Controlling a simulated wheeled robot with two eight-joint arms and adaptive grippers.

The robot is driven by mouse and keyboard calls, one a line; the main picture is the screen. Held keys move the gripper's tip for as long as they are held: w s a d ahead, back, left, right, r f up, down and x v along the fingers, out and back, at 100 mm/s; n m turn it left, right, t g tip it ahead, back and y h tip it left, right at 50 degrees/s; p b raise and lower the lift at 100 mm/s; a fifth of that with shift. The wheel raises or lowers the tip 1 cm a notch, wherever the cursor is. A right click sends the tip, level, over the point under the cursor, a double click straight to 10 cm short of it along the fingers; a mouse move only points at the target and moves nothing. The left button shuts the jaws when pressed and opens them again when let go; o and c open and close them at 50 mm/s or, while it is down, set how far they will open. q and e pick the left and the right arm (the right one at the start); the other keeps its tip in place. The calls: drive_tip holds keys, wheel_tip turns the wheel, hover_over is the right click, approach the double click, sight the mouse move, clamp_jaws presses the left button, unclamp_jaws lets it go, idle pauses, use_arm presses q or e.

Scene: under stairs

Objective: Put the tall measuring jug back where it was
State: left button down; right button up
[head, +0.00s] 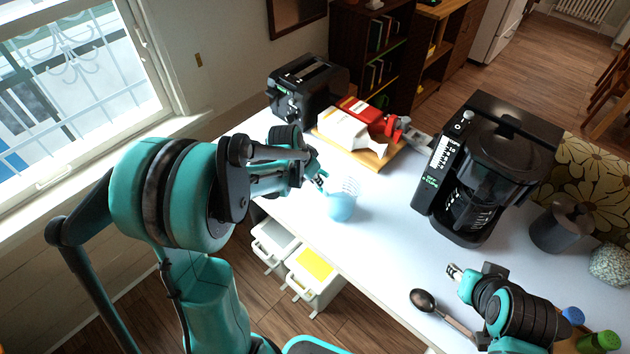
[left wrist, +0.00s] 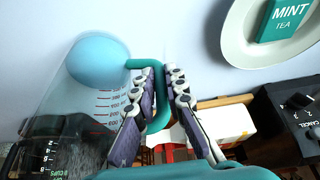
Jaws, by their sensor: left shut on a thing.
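The measuring jug (head: 350,186) is clear, with red markings and a teal handle. In the left wrist view the jug (left wrist: 104,100) fills the left side, and my left gripper (left wrist: 160,84) is shut on its handle. In the head view my left gripper (head: 319,181) is at the jug's left side, near the table's left edge. A light blue round shape (head: 341,208) shows at the jug; I cannot tell whether it is inside, behind or part of it. My right gripper (head: 455,271) is near the front edge, away from the jug; its opening is unclear.
A white table (head: 385,225) carries a black toaster (head: 305,88), a wooden board (head: 378,158) with red and white things, a coffee maker (head: 490,165), a dark canister (head: 562,225) and a ladle (head: 425,301). A plate (left wrist: 240,35) with a mint tea box shows in the wrist view.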

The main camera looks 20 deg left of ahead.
use_arm(q)
drive_tip(key=shift+r, duration=0.1)
drive_tip(key=c, duration=1.6)
unclamp_jaws()
drive_tip(key=p+v, duration=0.3)
drive_tip(key=v, duration=0.8)
drive_tip(key=s+d+r+n+t, duration=0.1)
drive_tip(key=s+d, duration=0.1)
drive_tip(key=s, duration=0.3)
drive_tip(key=s+d+r+n+t+y, duration=0.1)
drive_tip(key=s+d, duration=0.2)
drive_tip(key=s, duration=0.2)
drive_tip(key=s+d+r+n+t, duration=0.1)
drive_tip(key=s+d+n, duration=0.1)
drive_tip(key=s, duration=0.3)
drive_tip(key=shift+s+d+r+y, duration=0.2)
drive_tip(key=shift+r+y, duration=0.1)
drive_tip(key=shift+r, duration=0.1)
